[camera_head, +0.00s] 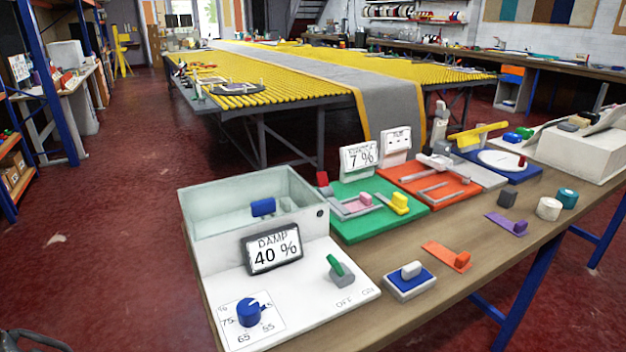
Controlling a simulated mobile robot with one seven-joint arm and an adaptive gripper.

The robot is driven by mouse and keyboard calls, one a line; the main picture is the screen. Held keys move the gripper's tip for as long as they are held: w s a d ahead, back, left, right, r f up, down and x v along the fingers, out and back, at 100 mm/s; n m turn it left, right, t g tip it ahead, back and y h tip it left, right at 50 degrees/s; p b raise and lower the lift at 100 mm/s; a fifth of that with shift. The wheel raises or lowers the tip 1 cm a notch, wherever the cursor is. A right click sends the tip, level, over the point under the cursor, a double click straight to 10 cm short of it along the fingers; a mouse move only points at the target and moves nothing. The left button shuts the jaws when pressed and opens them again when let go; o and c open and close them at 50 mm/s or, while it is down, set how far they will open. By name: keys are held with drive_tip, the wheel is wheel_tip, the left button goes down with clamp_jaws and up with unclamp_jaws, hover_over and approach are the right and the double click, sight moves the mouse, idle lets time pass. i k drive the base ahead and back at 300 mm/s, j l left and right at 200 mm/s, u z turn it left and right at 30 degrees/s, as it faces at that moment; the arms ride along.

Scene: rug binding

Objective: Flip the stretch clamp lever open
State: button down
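A small red piece (323,181) is at the back left corner. No part is plainly labelled as the stretch clamp lever, and I cannot tell if the yellow piece is open or closed.
A white box with a clear tank (251,208), a green switch (335,265) and a blue knob (249,312) fills the bench's near left. A red-orange board (437,184) adjoins the green board. Small blocks line the front edge. Red floor (110,240) lies open at left.

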sight(322, 179)
drive_tip(key=u, duration=0.95)
drive_tip(key=i+j+u, duration=0.1)
drive_tip(key=j, duration=0.25)
drive_tip(key=i+j+u, duration=0.1)
drive_tip(key=j, duration=0.25)
drive_tip(key=i+j+u, duration=0.1)
drive_tip(key=i+j, duration=0.15)
drive_tip(key=i+j+u, duration=0.1)
drive_tip(key=j, duration=0.25)
drive_tip(key=i+j+z, duration=0.1)
drive_tip(key=i, duration=0.35)
drive_tip(key=i+j+z, duration=0.1)
drive_tip(key=i, duration=0.4)
drive_tip(key=i+j, duration=0.35)
drive_tip(key=i+l+z, duration=0.1)
drive_tip(key=i+z, duration=0.6)
drive_tip(key=i, duration=0.15)
drive_tip(key=i+j+z, duration=0.35)
drive_tip(key=i+l+z, duration=0.1)
drive_tip(key=i+z, duration=0.2)
drive_tip(key=z, duration=0.15)
drive_tip(key=i+z, duration=0.25)
drive_tip(key=z, duration=0.25)
drive_tip(key=i+z, duration=0.3)
drive_tip(key=z, duration=0.15)
drive_tip(key=i+z, duration=0.3)
drive_tip(key=i+j+z, duration=0.3)
drive_tip(key=k+l, duration=0.05)
drive_tip(key=l, duration=0.05)
